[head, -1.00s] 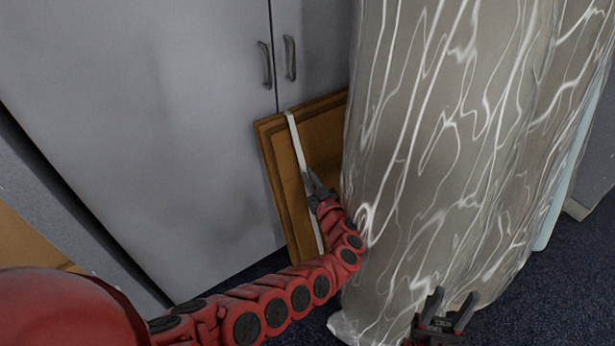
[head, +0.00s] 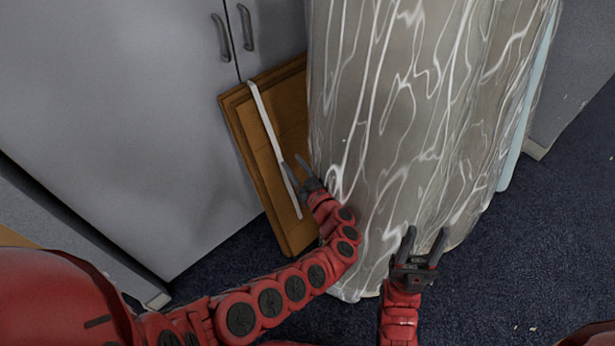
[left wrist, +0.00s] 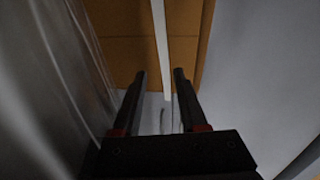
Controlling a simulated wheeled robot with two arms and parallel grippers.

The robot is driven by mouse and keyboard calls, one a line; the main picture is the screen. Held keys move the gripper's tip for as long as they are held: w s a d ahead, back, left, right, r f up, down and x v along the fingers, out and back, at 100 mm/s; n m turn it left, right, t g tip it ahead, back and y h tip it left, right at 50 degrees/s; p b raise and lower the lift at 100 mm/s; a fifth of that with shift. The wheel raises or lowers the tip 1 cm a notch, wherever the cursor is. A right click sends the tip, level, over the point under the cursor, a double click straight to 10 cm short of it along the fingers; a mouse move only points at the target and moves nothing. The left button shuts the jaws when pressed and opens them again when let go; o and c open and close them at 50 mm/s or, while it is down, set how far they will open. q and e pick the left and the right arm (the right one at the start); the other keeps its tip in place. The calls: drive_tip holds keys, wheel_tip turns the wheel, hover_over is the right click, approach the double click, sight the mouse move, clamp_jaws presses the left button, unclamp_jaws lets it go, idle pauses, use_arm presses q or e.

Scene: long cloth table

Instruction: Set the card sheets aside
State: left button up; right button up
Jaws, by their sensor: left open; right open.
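The card sheets (head: 290,110) are flat brown panels that lean upright against the grey cabinet, beside the cloth-draped table. A white strip (head: 262,118) runs down their face. My left gripper (head: 296,169) is open and empty in front of the sheets, close to the strip's lower part; I cannot tell whether it touches. In the left wrist view, the sheets (left wrist: 125,55) and the strip (left wrist: 161,45) lie beyond the open fingers (left wrist: 160,75), with the strip between them in the picture. My right gripper (head: 425,238) is open and empty in front of the cloth.
The table's patterned, shiny cloth (head: 400,120) hangs to the floor just right of the sheets and hides part of them. Grey cabinet doors (head: 120,120) stand behind. A pale blue panel (head: 528,110) shows past the cloth.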

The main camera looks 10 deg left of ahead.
use_arm(q)
drive_tip(key=v, duration=0.7)
drive_tip(key=shift+s+d+p, duration=0.25)
drive_tip(key=shift+s+p, duration=0.1)
drive_tip(key=shift+p, duration=0.1)
drive_tip(key=shift+c, duration=0.2)
